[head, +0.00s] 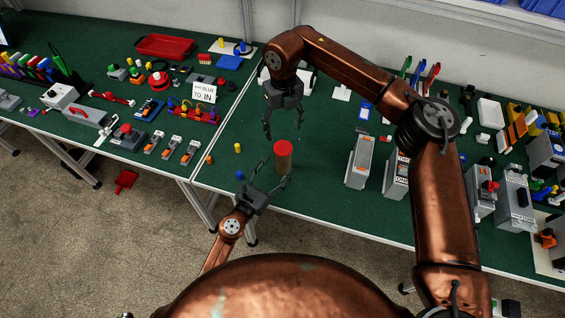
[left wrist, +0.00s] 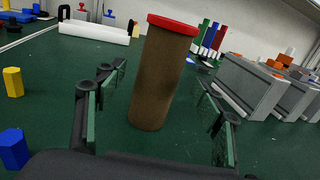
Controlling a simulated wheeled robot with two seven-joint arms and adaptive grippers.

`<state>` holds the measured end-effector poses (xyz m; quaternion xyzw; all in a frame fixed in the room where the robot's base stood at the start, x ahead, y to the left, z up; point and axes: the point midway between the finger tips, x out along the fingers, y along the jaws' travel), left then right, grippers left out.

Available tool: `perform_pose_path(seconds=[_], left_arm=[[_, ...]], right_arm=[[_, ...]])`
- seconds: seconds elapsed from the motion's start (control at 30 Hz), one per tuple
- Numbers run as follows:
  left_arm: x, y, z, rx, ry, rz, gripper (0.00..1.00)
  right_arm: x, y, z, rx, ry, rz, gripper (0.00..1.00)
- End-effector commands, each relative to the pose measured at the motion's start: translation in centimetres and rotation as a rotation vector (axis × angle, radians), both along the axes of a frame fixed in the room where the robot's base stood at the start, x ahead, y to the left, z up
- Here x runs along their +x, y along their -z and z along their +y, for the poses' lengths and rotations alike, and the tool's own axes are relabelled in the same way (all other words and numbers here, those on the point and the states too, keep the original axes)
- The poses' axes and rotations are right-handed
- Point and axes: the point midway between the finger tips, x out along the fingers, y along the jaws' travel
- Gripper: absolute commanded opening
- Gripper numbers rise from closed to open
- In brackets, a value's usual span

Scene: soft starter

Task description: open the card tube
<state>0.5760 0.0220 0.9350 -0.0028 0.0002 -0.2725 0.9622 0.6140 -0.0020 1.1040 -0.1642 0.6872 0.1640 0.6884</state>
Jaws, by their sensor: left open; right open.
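The card tube is a brown cylinder with a red cap (head: 283,148); it stands upright on the green table near its front edge. In the left wrist view the brown card tube (left wrist: 157,80) stands between and beyond my open left fingers, with its red cap (left wrist: 173,25) on top. My left gripper (head: 273,172) is open, low, just in front of the tube, with its fingers reaching to either side; I cannot tell whether they touch it. My right gripper (head: 282,133) is open and empty, pointing down behind and above the tube.
A yellow peg (head: 238,148) and a blue peg (head: 240,175) stand left of the tube. Grey boxes (head: 360,163) stand to the right. A sign (head: 204,93) and many small parts fill the left table. The table's front edge is close to the tube.

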Motion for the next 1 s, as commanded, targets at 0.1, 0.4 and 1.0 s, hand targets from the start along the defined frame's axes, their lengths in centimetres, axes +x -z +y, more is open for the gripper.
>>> perform_pose_path(seconds=[0.1,0.4,1.0], left_arm=[[1.7,-0.1,-1.0,-0.002,0.0,0.0,0.62],[3.7,0.0,-2.1,-0.001,-0.003,0.001,0.62],[3.8,0.1,-2.1,0.0,-0.003,0.001,0.4]], right_arm=[[0.0,0.0,0.0,0.0,0.0,0.001,0.61],[0.0,0.1,0.2,0.0,-0.003,0.0,0.61],[0.0,0.1,0.2,0.0,-0.003,0.001,0.61]])
